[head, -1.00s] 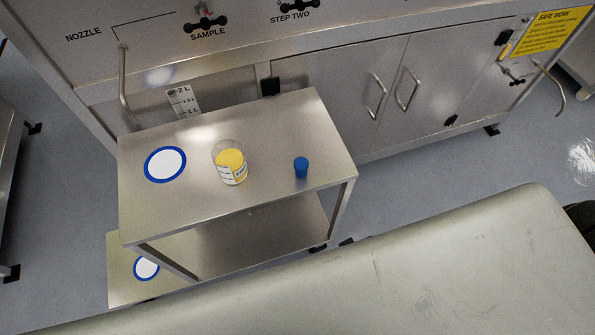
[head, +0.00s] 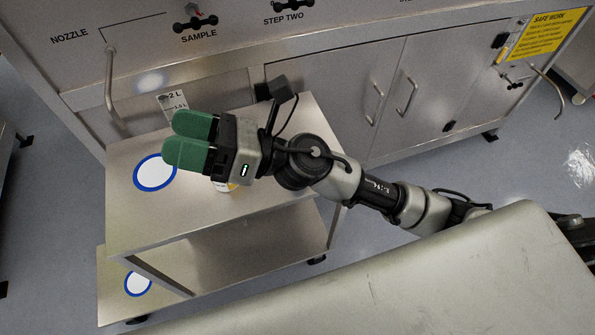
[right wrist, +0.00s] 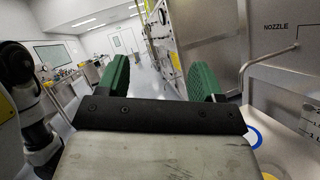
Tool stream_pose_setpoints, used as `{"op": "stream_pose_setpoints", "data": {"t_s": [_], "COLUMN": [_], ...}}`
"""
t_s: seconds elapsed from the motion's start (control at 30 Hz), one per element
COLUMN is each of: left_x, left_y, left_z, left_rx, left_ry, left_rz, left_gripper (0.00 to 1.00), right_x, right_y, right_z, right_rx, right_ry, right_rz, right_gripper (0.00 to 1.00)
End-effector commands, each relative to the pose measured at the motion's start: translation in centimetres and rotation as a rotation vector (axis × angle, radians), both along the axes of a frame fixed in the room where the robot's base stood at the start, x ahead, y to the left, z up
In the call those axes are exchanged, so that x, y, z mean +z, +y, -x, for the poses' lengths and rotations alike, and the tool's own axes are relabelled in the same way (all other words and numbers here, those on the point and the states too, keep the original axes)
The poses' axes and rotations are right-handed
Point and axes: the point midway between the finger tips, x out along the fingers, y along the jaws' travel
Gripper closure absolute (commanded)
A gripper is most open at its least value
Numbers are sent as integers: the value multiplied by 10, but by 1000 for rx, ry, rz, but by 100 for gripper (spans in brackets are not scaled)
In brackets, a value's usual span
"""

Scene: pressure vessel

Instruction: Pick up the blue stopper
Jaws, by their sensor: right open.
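The blue stopper is hidden now in the head view; my right arm covers the part of the steel cart (head: 140,215) where it stood a second ago. It does not show in the right wrist view. My right gripper (head: 188,140), with green fingers, is above the cart top, pointing left. In the right wrist view my gripper (right wrist: 160,78) has its two green fingers apart with nothing between them. My left gripper is not in view.
A jar (head: 228,187) on the cart is mostly hidden under my gripper. A blue-ringed white disc (head: 154,173) lies to its left. The steel cabinet with a bent nozzle pipe (head: 110,85) stands behind. A pale surface (head: 370,280) fills the foreground.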

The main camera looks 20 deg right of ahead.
Motion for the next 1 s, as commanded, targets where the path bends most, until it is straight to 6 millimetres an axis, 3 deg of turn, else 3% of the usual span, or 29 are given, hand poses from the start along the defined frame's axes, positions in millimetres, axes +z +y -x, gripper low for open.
{"op": "stream_pose_setpoints", "data": {"t_s": [0.07, 0.17, 0.27, 0.3, 0.4, 0.5, 0.63, 0.73, 1.0], "left_x": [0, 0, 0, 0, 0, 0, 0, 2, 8], "left_y": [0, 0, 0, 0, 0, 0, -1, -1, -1], "left_z": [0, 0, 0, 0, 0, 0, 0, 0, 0], "left_rx": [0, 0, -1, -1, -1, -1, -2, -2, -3], "left_ry": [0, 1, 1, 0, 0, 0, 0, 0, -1], "left_rz": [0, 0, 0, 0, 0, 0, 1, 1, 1], "left_gripper": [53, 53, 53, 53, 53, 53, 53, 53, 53], "right_x": [-25, -76, -130, -147, -174, -182, -181, -188, -228], "right_y": [19, 18, -13, -32, -84, -131, -167, -178, -178], "right_z": [21, 32, 20, 11, -18, -43, -61, -66, -66], "right_rx": [133, 320, 535, 625, 847, 1033, 1183, 1230, 1233], "right_ry": [-345, -746, -1082, -1188, -1371, -1456, -1486, -1485, -1484], "right_rz": [259, 585, 907, 1028, 1295, 1493, 1635, 1671, 1671], "right_gripper": [33, 33, 33, 33, 33, 33, 33, 33, 33]}}
